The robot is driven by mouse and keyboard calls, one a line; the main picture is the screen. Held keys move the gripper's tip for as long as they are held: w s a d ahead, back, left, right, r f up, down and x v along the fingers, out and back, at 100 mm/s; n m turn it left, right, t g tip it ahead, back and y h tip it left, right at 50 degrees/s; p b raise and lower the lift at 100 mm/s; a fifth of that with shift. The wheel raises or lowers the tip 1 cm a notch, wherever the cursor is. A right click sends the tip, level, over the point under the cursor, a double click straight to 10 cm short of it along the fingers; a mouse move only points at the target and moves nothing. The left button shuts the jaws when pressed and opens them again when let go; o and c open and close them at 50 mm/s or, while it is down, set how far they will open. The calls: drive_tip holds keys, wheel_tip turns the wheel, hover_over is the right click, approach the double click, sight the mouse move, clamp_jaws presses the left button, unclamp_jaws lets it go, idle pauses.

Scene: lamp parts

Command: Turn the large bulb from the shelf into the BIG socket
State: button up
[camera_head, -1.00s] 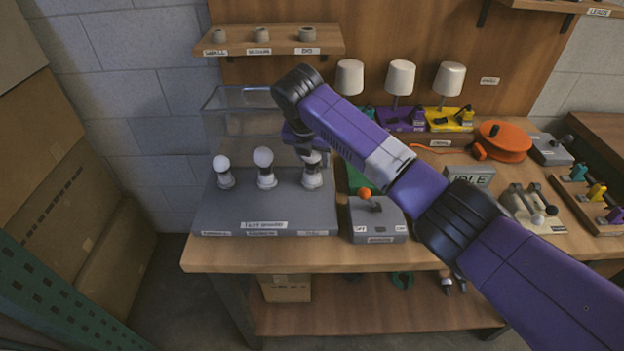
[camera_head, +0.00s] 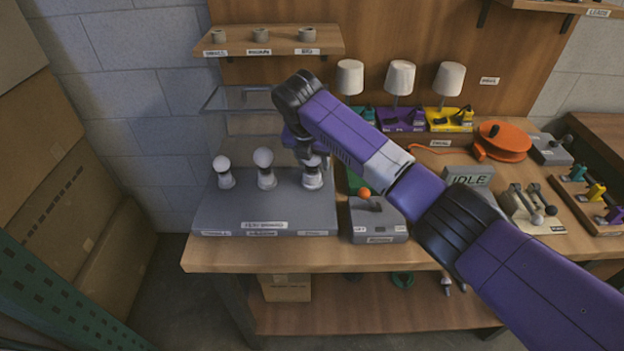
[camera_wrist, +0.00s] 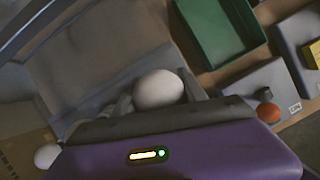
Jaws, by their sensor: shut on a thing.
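The large white bulb (camera_wrist: 158,90) is between the fingers of my gripper (camera_wrist: 160,100) in the wrist view. In the head view my gripper (camera_head: 308,158) is above the right-hand socket (camera_head: 312,180) of the grey test board (camera_head: 225,212) and hides most of the bulb. The bulb appears upright at that socket; I cannot tell how deep its base sits. The board's small front labels are too blurred to read surely. Two other bulbs, a smaller one (camera_head: 222,164) and a middle one (camera_head: 263,158), stand in the left and middle sockets.
The wall shelf (camera_head: 275,42) bears several grey ring holders, with no bulbs showing. A clear case (camera_head: 235,105) stands behind the board. A switch box with an orange knob (camera_head: 364,194) is close on the right, with a green tray (camera_wrist: 212,35) behind it.

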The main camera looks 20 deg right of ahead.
drive_tip(key=shift+f, duration=0.1)
idle(0.7)
drive_tip(key=o, duration=0.6)
drive_tip(key=shift+c, duration=0.2)
drive_tip(key=c, duration=0.5)
drive_tip(key=shift+c, duration=0.3)
drive_tip(key=shift+s+f+p, duration=0.1)
drive_tip(key=shift+f+p, duration=0.2)
drive_tip(key=shift+p, duration=0.15)
